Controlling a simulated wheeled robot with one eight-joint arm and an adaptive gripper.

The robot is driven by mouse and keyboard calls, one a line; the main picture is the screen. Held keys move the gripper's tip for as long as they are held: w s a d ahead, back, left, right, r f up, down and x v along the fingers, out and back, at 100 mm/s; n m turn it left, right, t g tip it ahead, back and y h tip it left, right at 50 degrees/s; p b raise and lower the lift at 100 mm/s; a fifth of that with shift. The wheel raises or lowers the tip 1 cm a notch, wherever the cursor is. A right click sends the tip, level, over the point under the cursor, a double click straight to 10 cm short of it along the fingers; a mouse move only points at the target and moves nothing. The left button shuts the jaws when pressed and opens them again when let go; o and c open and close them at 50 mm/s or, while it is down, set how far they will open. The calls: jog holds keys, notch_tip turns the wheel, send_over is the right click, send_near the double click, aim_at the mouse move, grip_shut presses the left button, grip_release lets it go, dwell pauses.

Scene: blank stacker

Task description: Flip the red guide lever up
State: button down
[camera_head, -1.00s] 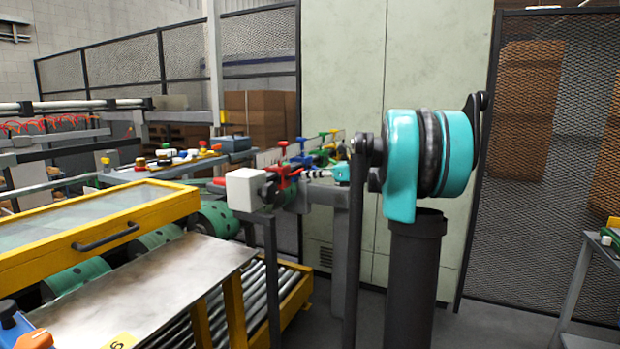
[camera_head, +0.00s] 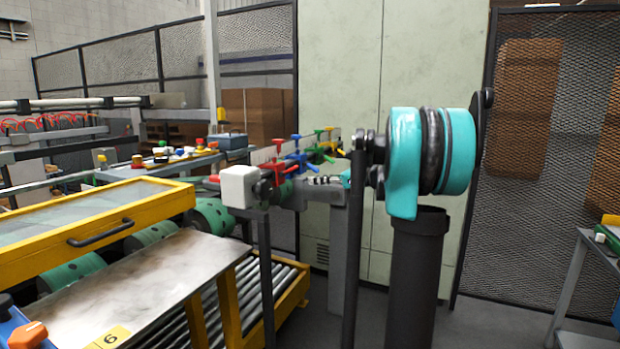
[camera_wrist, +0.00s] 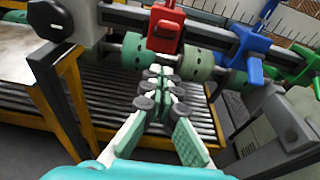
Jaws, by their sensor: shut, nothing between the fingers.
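The red guide lever (camera_wrist: 165,30) sits on a dark rail at the top of the wrist view, its squared block above my gripper. In the head view the red guide (camera_head: 278,165) is just right of a white block (camera_head: 239,185). My gripper (camera_wrist: 158,85) is shut and empty, its fingers pointing towards the rail, below the red lever in the wrist picture. Contact with the lever is not visible. In the head view only a small part of my gripper shows beside the rail. The lever's exact angle is hard to tell.
A blue guide (camera_wrist: 252,48) and a green guide (camera_wrist: 302,68) follow to the right on the same rail. A metal sheet (camera_head: 150,285) and yellow-framed cover (camera_head: 95,225) stand at left. A mesh fence (camera_head: 550,150) is at right.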

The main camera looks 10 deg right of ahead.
jog(key=v, duration=0.7)
jog(key=shift+r, duration=0.3)
jog(key=s+a+f+n+g+h, duration=0.25)
jog(key=s+a+f+n, duration=0.3)
jog(key=f, duration=0.35)
jog(key=s+a+f+n+g+h, duration=0.25)
jog(key=s+a+f+n, duration=0.35)
jog(key=f, duration=0.4)
jog(key=s+d+f+n+h, duration=0.2)
jog(key=s+f+n+h, duration=0.2)
jog(key=s+f+n, duration=0.3)
jog(key=s+d+f+n+h, duration=0.2)
jog(key=s+f+n, duration=0.4)
jog(key=s+f, duration=0.4)
jog(key=s+h, duration=0.1)
jog(key=s, duration=0.3)
jog(key=shift+s+d+f+n+h, duration=0.3)
jog(key=shift+d+f+n+h, duration=0.05)
jog(key=shift+d+h, duration=0.05)
